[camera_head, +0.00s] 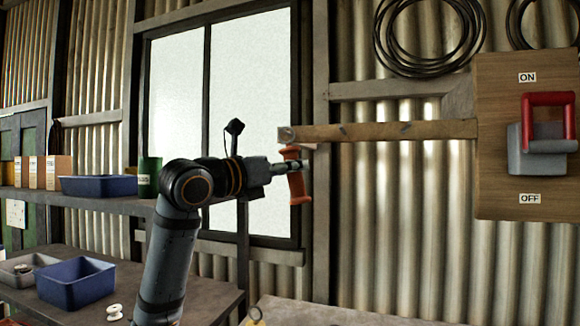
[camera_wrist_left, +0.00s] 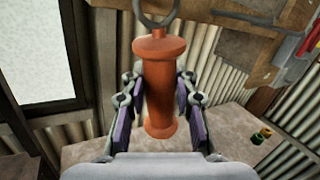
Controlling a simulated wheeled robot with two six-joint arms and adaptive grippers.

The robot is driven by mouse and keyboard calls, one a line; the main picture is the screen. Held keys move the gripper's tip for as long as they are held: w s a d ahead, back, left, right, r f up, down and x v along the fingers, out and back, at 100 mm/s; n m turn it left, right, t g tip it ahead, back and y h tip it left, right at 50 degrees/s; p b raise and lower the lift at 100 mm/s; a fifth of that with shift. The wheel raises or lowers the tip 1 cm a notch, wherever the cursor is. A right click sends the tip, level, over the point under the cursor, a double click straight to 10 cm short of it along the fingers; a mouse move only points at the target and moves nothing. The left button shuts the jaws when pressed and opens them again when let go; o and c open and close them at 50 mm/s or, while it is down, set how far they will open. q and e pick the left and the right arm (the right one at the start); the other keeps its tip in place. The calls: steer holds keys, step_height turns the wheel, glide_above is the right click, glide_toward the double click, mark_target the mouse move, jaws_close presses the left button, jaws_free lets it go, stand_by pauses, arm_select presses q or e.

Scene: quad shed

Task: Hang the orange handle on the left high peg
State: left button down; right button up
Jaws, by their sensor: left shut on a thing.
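The orange handle (camera_head: 298,187) hangs upright at the end of my left arm, in front of the window's right frame. My left gripper (camera_head: 290,168) is shut on it. In the left wrist view the orange handle (camera_wrist_left: 158,85) stands between the two fingers of my left gripper (camera_wrist_left: 160,105). A grey metal ring (camera_wrist_left: 156,12) tops the handle, close to the wooden rail above. In the head view the handle's top is just below the left end of the wooden rail (camera_head: 385,131). Whether the ring is around a peg I cannot tell. My right gripper is out of view.
A board with a red-handled switch (camera_head: 545,125) stands at the right. Black cable coils (camera_head: 425,70) hang above the rail. Blue bins (camera_head: 75,285) and a white spool (camera_head: 114,312) sit at the lower left. The corrugated wall below the rail is clear.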

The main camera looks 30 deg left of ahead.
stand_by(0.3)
arm_select(q)
steer(key=c, duration=1)
jaws_free()
steer(key=shift+o, duration=0.2)
